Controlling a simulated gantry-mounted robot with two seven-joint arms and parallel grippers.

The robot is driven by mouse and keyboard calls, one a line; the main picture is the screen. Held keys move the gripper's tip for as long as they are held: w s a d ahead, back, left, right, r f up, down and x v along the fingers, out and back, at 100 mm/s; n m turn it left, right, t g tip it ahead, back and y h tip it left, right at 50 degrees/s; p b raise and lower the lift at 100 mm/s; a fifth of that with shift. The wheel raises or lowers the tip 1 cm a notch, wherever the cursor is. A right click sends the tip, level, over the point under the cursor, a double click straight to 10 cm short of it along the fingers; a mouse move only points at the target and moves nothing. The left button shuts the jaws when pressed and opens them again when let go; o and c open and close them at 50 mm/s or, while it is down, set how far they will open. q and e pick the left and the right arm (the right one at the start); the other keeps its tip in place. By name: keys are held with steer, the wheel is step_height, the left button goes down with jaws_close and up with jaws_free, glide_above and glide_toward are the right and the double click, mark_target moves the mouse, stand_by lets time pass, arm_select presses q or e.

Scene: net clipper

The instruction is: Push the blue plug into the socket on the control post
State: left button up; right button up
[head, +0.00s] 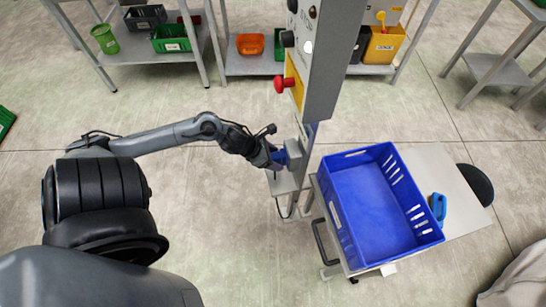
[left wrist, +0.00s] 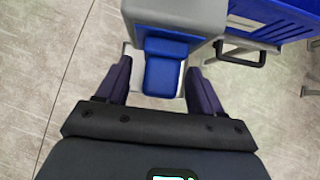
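The control post (head: 325,60) is a tall grey column with knobs and a red button on a yellow panel. A grey socket housing (head: 293,148) sits low on it; in the left wrist view the housing (left wrist: 172,14) has a blue face. The blue plug (left wrist: 163,76) is against that face, lined up with it; how deep it sits I cannot tell. My left gripper (left wrist: 160,84) is open, with one finger on each side of the plug and gaps visible. In the head view the left gripper (head: 278,158) is at the housing, largely hiding the plug. My right gripper is not in view.
A blue crate (head: 378,205) stands on a cart just right of the post, with a blue item (head: 438,206) beside it. The cart's dark handle (left wrist: 243,52) is near the right finger. Shelves with bins stand behind. The floor left of the post is clear.

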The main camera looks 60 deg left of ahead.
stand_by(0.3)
arm_select(q)
steer(key=shift+s+r, duration=0.2)
steer(key=p+v, duration=0.3)
steer(key=v, duration=0.7)
steer(key=shift+p, duration=0.4)
steer(key=shift+a+r, duration=0.1)
